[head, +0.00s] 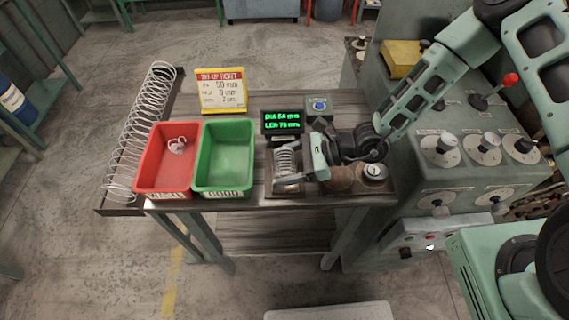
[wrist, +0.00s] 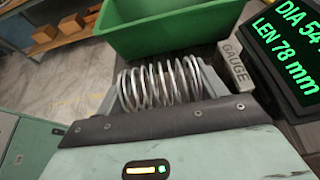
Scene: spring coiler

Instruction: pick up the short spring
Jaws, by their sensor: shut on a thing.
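The short spring (head: 287,159) is a silvery wire coil at the gauge, left of my gripper in the head view. In the wrist view the spring (wrist: 160,84) lies crosswise between my two fingers. My gripper (head: 292,170) is shut on it, with one finger at each end of the coil in the wrist view. The grey gauge block (wrist: 232,66) stands just right of the fingers there. I cannot tell whether the spring still touches the gauge. The display (head: 282,121) reads DIA 54 mm, LEN 78 mm.
A green bin (head: 224,190) marked GOOD stands empty left of the gauge. A red bin (head: 164,187) beside it holds a small tangled wire piece (head: 177,145). A long spring (head: 140,125) lies in a rack at far left. A yellow set-up ticket (head: 221,91) stands behind the bins.

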